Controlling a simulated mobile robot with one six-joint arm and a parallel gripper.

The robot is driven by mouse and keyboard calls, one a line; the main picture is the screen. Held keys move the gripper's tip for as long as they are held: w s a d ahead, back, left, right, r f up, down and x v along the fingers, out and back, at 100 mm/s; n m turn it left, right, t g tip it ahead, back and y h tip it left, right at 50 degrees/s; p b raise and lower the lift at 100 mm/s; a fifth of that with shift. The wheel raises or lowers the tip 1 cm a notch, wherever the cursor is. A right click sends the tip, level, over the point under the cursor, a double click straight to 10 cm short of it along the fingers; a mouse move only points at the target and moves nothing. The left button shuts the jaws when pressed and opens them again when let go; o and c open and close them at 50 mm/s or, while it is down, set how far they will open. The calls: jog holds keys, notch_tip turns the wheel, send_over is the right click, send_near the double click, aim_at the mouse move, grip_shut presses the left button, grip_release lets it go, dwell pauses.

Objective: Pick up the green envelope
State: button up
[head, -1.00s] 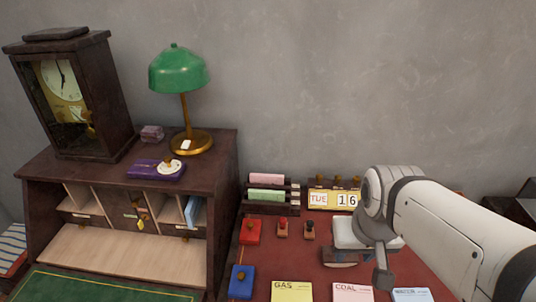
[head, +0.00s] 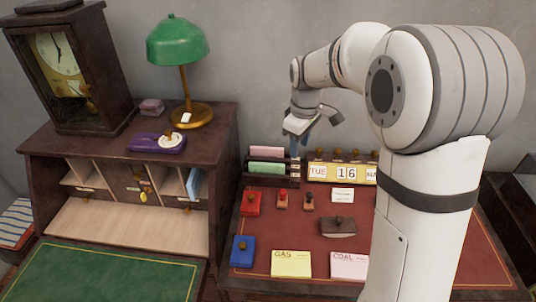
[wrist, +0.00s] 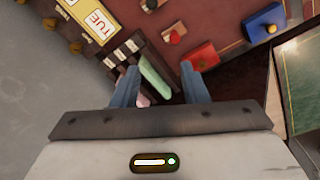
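The green envelope (head: 267,167) stands in the dark letter rack (head: 251,183) at the back left of the red-topped desk. A pink envelope (head: 267,153) stands behind it. In the wrist view the green envelope (wrist: 155,78) shows as a narrow strip between the two blue fingers. My gripper (head: 300,148) is above and just right of the rack in the head view. In the wrist view my gripper (wrist: 161,80) is open, with nothing held. I cannot tell how far the fingertips are above the envelope.
A yellow calendar block (head: 340,172) stands right of the rack. A red box (head: 251,203), stamps (head: 282,200) and a blue box (head: 242,251) lie in front. The wooden bureau (head: 228,190) rises close on the left, with a green lamp (head: 177,42) on top.

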aim_at(267, 163)
jog(key=w+a+f+n, duration=0.2)
jog(key=w+a+f, duration=0.1)
jog(key=w+a+f+n, duration=0.2)
jog(key=w+a+f, duration=0.1)
jog(key=w+a+f+n+g, duration=0.1)
jog(key=w+a+f+n, duration=0.1)
jog(key=w+a+f, duration=0.1)
jog(key=shift+w+f, duration=0.15)
jog(key=shift+w, duration=0.25)
jog(key=f, duration=0.4)
jog(key=f+p, duration=0.1)
jog(key=f, duration=0.2)
jog(key=shift+w+a+f+p, duration=0.2)
jog(key=shift+f+p, duration=0.1)
jog(key=shift+f, duration=0.05)
grip_shut()
